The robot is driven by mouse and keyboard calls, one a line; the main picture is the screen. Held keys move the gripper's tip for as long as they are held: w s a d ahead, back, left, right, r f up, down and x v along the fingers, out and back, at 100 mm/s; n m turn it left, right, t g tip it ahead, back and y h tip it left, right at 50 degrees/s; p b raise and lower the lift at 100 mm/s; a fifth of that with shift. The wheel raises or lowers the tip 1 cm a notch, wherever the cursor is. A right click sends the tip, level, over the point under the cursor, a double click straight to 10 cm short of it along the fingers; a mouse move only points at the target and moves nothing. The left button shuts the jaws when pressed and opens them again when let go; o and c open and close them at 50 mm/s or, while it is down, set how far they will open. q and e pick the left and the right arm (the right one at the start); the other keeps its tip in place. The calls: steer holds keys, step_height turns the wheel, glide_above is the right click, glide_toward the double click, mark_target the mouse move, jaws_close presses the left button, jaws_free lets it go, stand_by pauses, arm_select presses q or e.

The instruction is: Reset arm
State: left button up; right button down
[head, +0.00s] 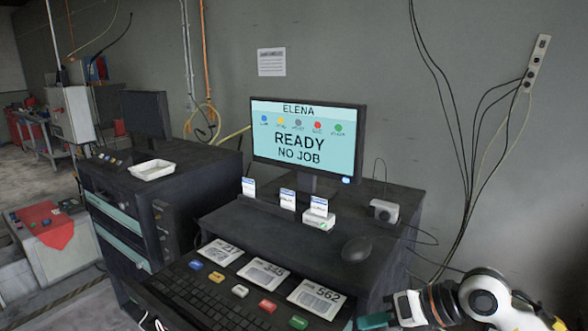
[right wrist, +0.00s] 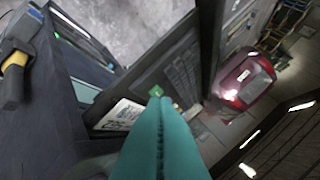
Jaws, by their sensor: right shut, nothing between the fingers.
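My right arm comes in at the lower right of the head view. My right gripper (head: 374,322) has teal fingers and is at the bottom edge, to the right of the cards and keys on the console (head: 395,245). In the right wrist view the teal fingers of the gripper (right wrist: 160,108) are pressed together with nothing between them. A small green key (right wrist: 156,90) shows just past their tips; I cannot tell whether they touch it. My left gripper is not in view.
A monitor (head: 307,146) reads "ELENA", "READY" and "NO JOB". In front are a mouse (head: 356,249), a keyboard (head: 205,300), numbered cards and coloured keys, including a green one (head: 299,322). A white tray (head: 152,170) sits on the left cabinet. A red car (right wrist: 243,80) shows in the right wrist view.

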steer(key=s+a+r+m+t+y, duration=0.3)
steer(key=a+r+m+t+y, duration=0.4)
steer(key=r+m+y, duration=0.15)
steer(key=w+d+f+m+t+h, duration=0.1)
steer(key=d+m+t+h, duration=0.4)
steer(key=m, duration=0.4)
steer(key=w+d+f+m+t+h, duration=0.25)
steer(key=m+t+h, duration=0.25)
steer(key=m+h, duration=0.35)
steer(key=s+d+f+m+g+h, duration=0.45)
steer(key=d+f+m, duration=0.3)
steer(key=f, duration=0.25)
steer(key=s+a+f+m+g, duration=0.2)
steer(key=s+f+m+g, duration=0.2)
steer(key=s+f+g, duration=1.2)
steer(key=s+f+t+b, duration=0.1)
steer(key=s+f, duration=0.1)
steer(key=f, duration=1.2)
steer(key=s+f+b, duration=0.2)
steer(key=s+f, duration=0.1)
steer(key=f, duration=1.2)
steer(key=s+d+f+b, duration=0.2)
steer(key=s+f, duration=1.5)
steer(key=f, duration=0.2)
steer(key=shift+d+f+g, duration=0.25)
steer(key=shift+d+g, duration=0.15)
steer(key=shift+g, duration=0.05)
